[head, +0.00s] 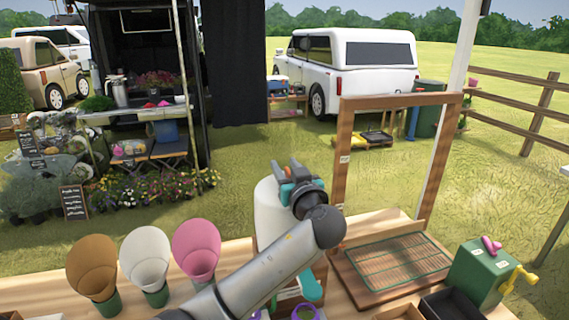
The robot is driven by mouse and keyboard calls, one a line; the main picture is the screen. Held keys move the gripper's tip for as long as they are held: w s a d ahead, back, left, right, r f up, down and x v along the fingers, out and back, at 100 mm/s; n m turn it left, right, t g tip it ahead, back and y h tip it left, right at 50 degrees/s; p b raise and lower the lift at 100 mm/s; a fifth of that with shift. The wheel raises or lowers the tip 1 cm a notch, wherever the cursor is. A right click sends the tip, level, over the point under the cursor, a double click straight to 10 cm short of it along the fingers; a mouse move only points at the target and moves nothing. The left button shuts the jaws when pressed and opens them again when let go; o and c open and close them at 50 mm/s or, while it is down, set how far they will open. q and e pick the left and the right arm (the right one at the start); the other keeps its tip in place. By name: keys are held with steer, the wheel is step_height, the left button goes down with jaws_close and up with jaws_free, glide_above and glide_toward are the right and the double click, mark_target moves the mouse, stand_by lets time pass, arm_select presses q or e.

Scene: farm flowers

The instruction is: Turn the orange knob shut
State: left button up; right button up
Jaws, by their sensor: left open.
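My left gripper (289,174) is open, its grey and teal jaws in front of the upper part of a white cylinder (268,212). The cylinder stands upright on a wooden stand (318,268) on the table. I cannot make out a clearly orange knob; my left arm and gripper hide part of the cylinder and stand. I cannot tell whether the jaws touch anything. A green box (480,272) at the right has a pink knob (491,245) on top and a yellow handle (521,279) at its side. My right gripper is not in view.
Brown, white and pink cones (196,247) stand in green holders at the left of the table. A wooden frame (343,180) rises behind a wooden tray with a green grid (398,260). Dark boxes (452,304) lie at the front right.

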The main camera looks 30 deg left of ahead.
arm_select(q)
steer(key=shift+w+a, duration=0.3)
steer(key=shift+a, duration=0.05)
jaws_close()
stand_by(0.5)
